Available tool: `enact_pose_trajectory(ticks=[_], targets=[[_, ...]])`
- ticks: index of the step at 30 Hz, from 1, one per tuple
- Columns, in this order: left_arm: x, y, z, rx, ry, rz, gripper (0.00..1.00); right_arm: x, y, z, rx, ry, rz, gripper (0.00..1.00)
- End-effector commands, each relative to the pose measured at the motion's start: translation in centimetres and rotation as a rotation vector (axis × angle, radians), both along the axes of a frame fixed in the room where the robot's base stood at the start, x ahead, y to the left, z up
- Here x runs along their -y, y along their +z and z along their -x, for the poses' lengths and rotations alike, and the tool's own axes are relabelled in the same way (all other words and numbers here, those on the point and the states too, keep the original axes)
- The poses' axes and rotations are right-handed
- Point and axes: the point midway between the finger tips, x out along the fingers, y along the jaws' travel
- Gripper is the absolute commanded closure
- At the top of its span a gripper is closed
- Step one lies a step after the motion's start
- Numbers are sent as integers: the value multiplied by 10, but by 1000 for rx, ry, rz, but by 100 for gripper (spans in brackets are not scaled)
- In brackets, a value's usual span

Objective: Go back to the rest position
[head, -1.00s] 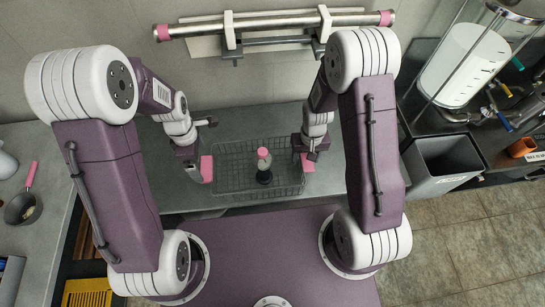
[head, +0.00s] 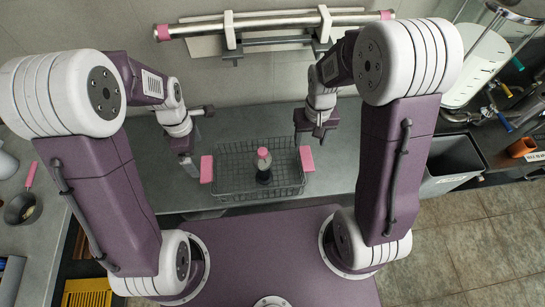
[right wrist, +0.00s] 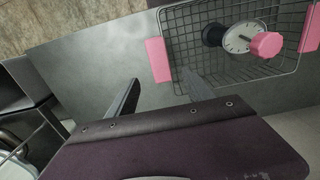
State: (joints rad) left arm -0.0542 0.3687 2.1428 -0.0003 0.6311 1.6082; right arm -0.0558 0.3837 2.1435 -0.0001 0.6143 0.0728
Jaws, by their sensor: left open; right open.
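My left gripper (head: 190,166) is open and empty, just left of the wire basket (head: 232,191) in the head view. My right gripper (head: 308,142) is open and empty, above and right of the basket; its two fingers (right wrist: 160,95) show apart in the right wrist view. The basket stands on the grey counter and has a pink handle at each end, the left one (head: 206,169) and the right one (head: 307,158). Neither gripper holds a handle. In the basket is an item with a pink top (head: 263,153) and a dark base; the right wrist view shows its white dial (right wrist: 238,38).
A steel rail (head: 275,24) with pink ends is on the wall behind. A grey bin (head: 455,160) and a clear tank (head: 478,65) stand at the right. A small pan (head: 22,208) lies on the left counter. The counter around the basket is mostly clear.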

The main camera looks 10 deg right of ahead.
Motion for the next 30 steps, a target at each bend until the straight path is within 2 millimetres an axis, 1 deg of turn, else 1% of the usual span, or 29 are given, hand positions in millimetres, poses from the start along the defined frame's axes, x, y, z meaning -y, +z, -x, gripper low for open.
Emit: enact_pose_trajectory(ticks=[1,4,19,21,22,23,24,26,27,29,30], targets=[[0,0,0,0,0,0,0,0,4,0,2,0,0,40],[0,0,0,0,0,0,0,0,7,0,0,0,0,40],[0,1,-1,3,1,0,0,0,8,0,3,-1,0,40],[-1,11,-5,33,5,2,0,1,18,-4,32,-6,-1,40],[-2,17,-3,47,8,3,0,2,24,-2,45,-9,-2,40],[-3,23,3,57,12,4,0,4,30,4,54,-13,-4,40],[-5,30,17,71,-33,4,0,5,36,18,68,-20,-7,40],[-7,33,35,87,-225,0,0,7,39,36,82,-25,-11,40],[-7,33,45,93,-366,-6,0,8,39,46,89,-26,-13,40],[-8,32,58,99,-584,-16,0,8,37,59,96,-25,-14,40],[-8,31,66,102,-729,-23,0,8,35,67,97,-24,-15,40]])
